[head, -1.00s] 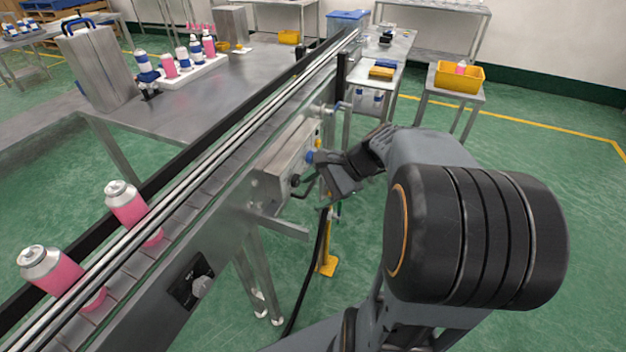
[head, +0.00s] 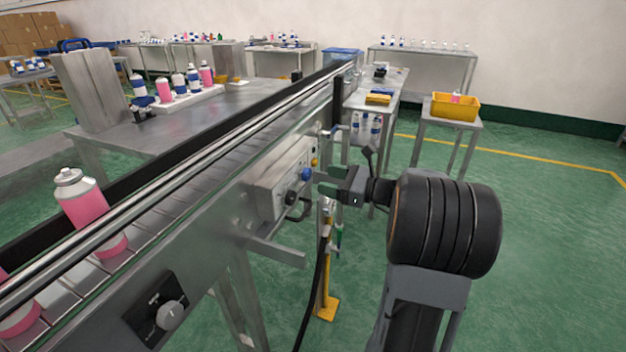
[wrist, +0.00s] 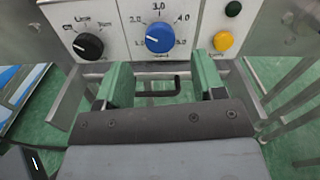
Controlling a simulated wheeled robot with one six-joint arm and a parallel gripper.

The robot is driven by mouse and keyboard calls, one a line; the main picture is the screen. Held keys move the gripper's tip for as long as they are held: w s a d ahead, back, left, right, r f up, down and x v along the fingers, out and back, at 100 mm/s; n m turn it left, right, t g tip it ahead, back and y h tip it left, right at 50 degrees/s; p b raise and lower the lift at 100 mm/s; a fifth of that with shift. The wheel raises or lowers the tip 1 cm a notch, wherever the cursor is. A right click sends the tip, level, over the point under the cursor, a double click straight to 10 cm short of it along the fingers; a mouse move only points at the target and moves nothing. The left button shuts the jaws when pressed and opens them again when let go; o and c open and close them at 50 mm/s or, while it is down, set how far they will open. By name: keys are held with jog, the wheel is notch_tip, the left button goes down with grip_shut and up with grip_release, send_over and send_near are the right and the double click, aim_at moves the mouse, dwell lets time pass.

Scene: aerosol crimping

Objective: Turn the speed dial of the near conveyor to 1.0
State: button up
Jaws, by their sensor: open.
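A blue dial (wrist: 160,38) sits on a light control panel in the wrist view, with a printed scale around it and 3.0 at the top. In the head view the blue dial (head: 307,174) is on the control box (head: 268,190) on the conveyor's side. My gripper (wrist: 164,82) is open and empty, its two green fingers apart, below the dial in the wrist view. In the head view my gripper (head: 325,181) faces the box just right of the dial, apart from it.
A black handle (wrist: 160,88) lies beyond the fingers. The conveyor (head: 215,200) carries pink cans (head: 88,212). A grey knob (head: 170,315) is on its side lower left.

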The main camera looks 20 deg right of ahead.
aim_at(309, 176)
jog(key=shift+b+x, duration=0.35)
jog(key=shift+x, duration=2.25)
jog(key=shift+c, duration=0.4)
jog(key=c, duration=0.8)
jog(key=shift+c, duration=0.2)
jog(key=shift+f, duration=0.1)
